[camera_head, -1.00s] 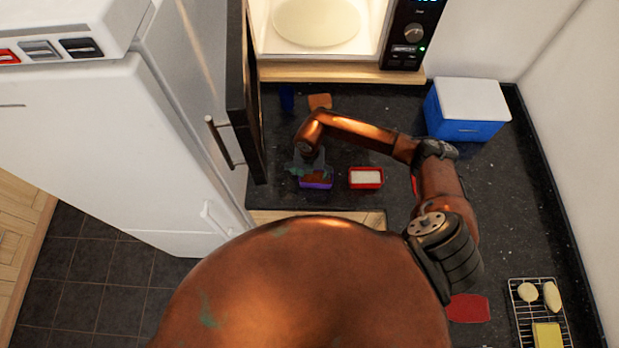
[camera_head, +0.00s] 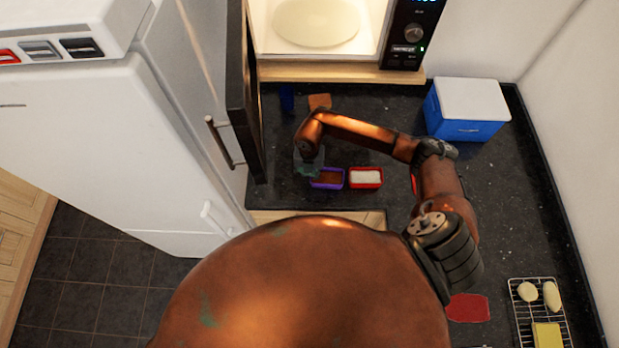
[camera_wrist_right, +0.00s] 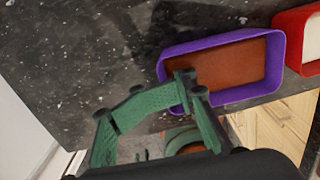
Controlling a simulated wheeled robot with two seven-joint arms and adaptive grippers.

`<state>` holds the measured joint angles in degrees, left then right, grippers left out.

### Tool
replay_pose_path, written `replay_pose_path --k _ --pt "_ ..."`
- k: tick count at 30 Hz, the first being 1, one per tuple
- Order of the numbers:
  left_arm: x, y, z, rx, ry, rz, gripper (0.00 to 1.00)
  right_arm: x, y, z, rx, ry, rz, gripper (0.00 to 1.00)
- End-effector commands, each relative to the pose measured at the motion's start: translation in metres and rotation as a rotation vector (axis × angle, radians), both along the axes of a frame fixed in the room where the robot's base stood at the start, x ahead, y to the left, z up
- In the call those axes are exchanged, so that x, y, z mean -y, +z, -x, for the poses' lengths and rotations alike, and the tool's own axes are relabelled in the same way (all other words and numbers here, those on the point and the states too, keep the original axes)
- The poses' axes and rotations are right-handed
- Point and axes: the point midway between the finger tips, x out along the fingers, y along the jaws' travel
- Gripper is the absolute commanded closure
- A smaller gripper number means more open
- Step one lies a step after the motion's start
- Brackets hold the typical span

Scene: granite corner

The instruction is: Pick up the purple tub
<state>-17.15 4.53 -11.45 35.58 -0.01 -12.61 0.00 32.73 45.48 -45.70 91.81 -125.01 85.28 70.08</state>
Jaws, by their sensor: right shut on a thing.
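The purple tub (camera_head: 327,186) holds something brown and is upright on the dark counter, close beside a red tub (camera_head: 366,185) with white contents. In the right wrist view the purple tub (camera_wrist_right: 205,45) fills the upper right, with the red tub (camera_wrist_right: 292,25) at the edge. My right gripper (camera_head: 312,172) is at the left end of the purple tub. In the wrist view its green fingertips (camera_wrist_right: 184,88) are closed together at the tub's near left wall. I cannot tell whether the tub is lifted off the counter. My left gripper is not in view.
An open microwave (camera_head: 320,45) stands behind, its dark door (camera_head: 240,100) swung out left of the tubs. A blue box with a white lid (camera_head: 468,110) is at the back right. A brown slab (camera_head: 319,102) and a blue item (camera_head: 287,97) lie behind my arm.

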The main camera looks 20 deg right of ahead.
Motion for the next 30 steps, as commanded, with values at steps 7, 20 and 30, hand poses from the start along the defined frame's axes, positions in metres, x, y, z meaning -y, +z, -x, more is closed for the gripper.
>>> replay_pose_path --k 7,20,30 --pt "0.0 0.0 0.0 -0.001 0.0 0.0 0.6 0.0 -0.003 0.002 -0.003 0.0 0.002 1.0" --pt "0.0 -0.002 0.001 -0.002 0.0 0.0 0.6 -0.001 0.0 0.001 -0.001 0.001 0.0 1.0" --pt "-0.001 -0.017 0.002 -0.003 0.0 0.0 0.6 0.0 0.059 -0.001 0.004 0.002 -0.001 1.0"
